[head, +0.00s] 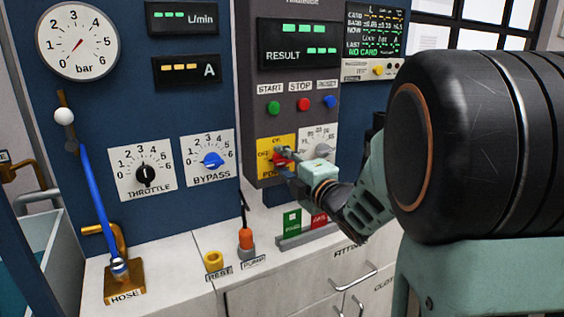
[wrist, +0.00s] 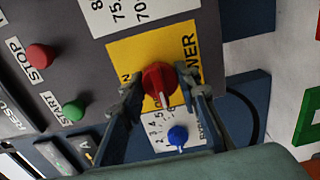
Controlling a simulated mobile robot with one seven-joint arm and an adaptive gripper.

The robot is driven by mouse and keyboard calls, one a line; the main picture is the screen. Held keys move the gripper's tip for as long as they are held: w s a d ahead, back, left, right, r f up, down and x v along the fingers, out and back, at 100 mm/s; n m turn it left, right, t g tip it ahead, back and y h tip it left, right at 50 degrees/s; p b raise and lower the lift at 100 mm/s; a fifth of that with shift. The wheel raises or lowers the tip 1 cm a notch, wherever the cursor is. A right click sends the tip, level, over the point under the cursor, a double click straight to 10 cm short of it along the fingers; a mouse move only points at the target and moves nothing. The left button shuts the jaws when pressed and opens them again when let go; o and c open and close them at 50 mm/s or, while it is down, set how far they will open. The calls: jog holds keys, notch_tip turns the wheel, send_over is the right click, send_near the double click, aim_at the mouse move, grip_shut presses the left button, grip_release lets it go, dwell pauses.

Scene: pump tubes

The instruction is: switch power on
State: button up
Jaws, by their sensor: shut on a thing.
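The red power knob (wrist: 158,78) sits on a yellow plate (wrist: 124,48) lettered POWER in the wrist view. A light mark shows on its lower side; I cannot tell for sure which label it faces. In the head view the yellow plate (head: 265,147) is low on the grey panel, and the red knob (head: 279,160) is partly hidden by my fingers. My gripper (head: 287,158) reaches it from the right. In the wrist view my gripper (wrist: 160,94) has a finger on either side of the knob and is shut on it.
START (head: 273,107), STOP (head: 304,103) and a blue button (head: 330,101) sit above. A white dial plate (head: 325,134) is close right of the power plate. The bypass knob (head: 213,159) is to the left. A green and red tag holder (head: 292,222) stands on the counter below.

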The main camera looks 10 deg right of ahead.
jog(key=shift+m, duration=0.3)
jog(key=m+b, duration=0.1)
jog(key=m, duration=0.2)
jog(key=shift+b, duration=0.3)
jog(key=m, duration=0.5)
jog(key=m+p, duration=0.1)
jog(key=m, duration=0.3)
jog(key=shift+m, duration=0.3)
jog(key=m+p, duration=0.1)
jog(key=m, duration=0.3)
jog(key=shift+m, duration=0.3)
jog(key=shift+p, duration=0.3)
jog(key=o, duration=1.2)
